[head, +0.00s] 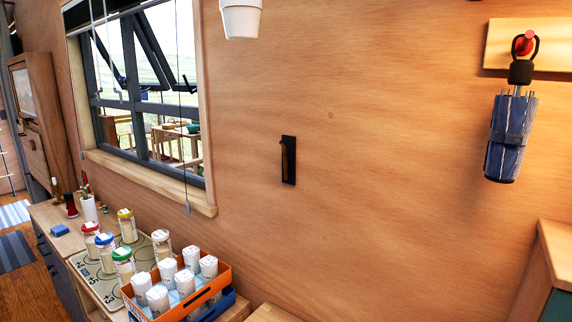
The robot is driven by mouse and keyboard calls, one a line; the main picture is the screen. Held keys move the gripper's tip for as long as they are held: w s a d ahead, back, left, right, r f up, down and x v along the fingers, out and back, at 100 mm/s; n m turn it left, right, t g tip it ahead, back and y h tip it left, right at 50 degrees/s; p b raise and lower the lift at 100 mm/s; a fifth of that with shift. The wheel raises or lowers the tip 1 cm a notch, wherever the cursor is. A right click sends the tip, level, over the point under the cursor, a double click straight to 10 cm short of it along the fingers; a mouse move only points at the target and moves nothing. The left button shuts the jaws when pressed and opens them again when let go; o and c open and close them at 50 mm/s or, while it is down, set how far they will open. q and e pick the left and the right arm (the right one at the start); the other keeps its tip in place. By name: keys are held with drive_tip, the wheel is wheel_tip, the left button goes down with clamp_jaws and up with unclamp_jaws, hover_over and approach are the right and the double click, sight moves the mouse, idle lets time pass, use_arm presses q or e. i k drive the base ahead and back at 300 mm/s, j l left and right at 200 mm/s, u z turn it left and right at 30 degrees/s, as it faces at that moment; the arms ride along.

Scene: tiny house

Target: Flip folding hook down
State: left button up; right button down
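A small folding hook (284,158) sits on a dark, upright rectangular plate (291,160) on the wooden wall, right of the window. The hook part is brownish and shows along the plate's left side. It is too small to tell clearly whether it is folded up or down. Nothing hangs on it. Neither of my grippers shows in the head view, and nothing touches the hook.
An orange crate (222,283) of white containers stands below the window, beside a tray with several capped jars (162,246). A white pot (240,20) is above the hook. A blue umbrella (509,135) hangs at right. The wall around the hook is clear.

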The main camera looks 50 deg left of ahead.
sight(284, 148)
drive_tip(key=k+j+u, duration=0.1)
drive_tip(key=u, duration=1.4)
drive_tip(key=k+j, duration=0.05)
